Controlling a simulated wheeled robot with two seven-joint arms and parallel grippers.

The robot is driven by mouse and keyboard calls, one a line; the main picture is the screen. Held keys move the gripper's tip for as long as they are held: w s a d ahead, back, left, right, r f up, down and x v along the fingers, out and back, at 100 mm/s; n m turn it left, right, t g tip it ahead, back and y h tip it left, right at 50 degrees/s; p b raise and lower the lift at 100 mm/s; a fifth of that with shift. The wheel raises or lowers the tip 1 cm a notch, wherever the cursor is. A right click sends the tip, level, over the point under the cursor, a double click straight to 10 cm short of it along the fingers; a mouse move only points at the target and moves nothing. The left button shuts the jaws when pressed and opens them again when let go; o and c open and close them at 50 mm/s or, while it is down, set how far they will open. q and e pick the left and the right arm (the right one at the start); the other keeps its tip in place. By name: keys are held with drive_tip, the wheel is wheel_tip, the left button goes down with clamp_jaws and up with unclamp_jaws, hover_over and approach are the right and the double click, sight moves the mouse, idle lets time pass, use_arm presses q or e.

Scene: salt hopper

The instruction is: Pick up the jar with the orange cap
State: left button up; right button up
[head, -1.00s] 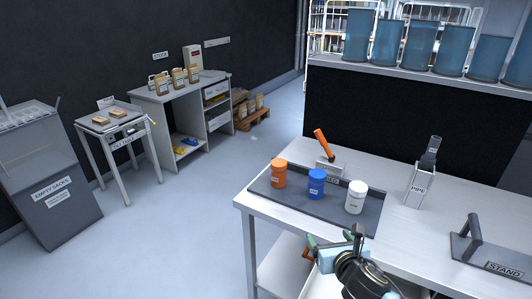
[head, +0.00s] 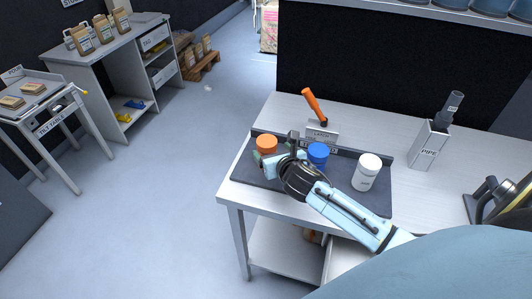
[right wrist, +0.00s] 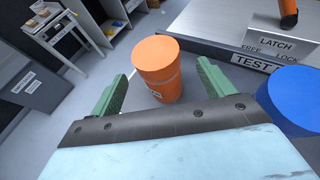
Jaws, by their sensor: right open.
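The jar with the orange cap (head: 266,145) stands upright at the left end of the dark tray on the bench; my right gripper hides most of its body in the head view. In the right wrist view the orange jar (right wrist: 157,70) stands ahead, between the lines of the two green fingers. My right gripper (head: 274,155) is open and empty, close to the orange jar. Its fingers (right wrist: 160,88) seem just short of the jar, but I cannot tell if they touch it. My left gripper is not in view.
A blue-capped jar (head: 318,152) stands close right of my right gripper, and a white-capped jar (head: 367,171) farther right on the tray (head: 341,186). Behind is a latch block (head: 322,132) with an orange handle (head: 313,102). A pipe holder (head: 428,148) stands at right.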

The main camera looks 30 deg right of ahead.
sight(265, 142)
drive_tip(key=shift+w+d+f, duration=0.1)
drive_tip(key=shift+w+f, duration=0.1)
drive_tip(key=shift+w, duration=0.65)
drive_tip(key=x, duration=0.3)
drive_tip(key=shift+w, duration=0.35)
drive_tip(key=shift+w+d+f, duration=0.1)
drive_tip(key=shift+w+f, duration=0.05)
drive_tip(key=shift+w, duration=0.35)
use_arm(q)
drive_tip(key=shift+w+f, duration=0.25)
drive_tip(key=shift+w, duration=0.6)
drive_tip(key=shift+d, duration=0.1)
use_arm(e)
drive_tip(key=c, duration=1.2)
